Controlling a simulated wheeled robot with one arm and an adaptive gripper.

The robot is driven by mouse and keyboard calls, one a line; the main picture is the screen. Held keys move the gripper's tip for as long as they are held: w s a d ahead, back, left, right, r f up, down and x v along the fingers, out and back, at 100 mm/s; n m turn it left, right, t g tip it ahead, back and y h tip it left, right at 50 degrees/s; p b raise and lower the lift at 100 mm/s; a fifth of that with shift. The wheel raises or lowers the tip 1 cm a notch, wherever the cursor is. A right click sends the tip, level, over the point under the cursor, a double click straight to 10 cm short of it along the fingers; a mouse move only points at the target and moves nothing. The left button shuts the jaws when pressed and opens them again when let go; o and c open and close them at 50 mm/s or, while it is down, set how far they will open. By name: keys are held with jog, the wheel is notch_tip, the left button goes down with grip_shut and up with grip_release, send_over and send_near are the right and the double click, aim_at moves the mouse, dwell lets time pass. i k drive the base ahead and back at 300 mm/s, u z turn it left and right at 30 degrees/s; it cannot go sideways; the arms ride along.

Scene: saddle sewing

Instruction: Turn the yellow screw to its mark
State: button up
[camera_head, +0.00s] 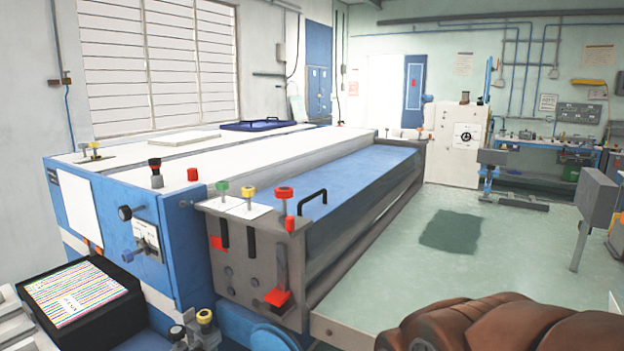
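A yellow-headed screw (249,192) stands upright on the near end of the blue and grey machine (245,247). It rises from a white plate between a green-headed screw (222,187) on its left and a larger red-headed screw (284,193) on its right. The screw's mark is too small to make out. My gripper does not show in this view.
A black box with a striped sheet (78,292) sits at lower left. A brown leather item (495,326) fills the lower right corner. A black handle (312,196) rises beside the screws. The green floor right of the machine is mostly open, with a grey post stand (592,205) farther right.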

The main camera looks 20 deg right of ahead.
aim_at(248, 192)
jog(key=z, duration=0.7)
jog(key=i, duration=1.05)
jog(key=u, duration=2.3)
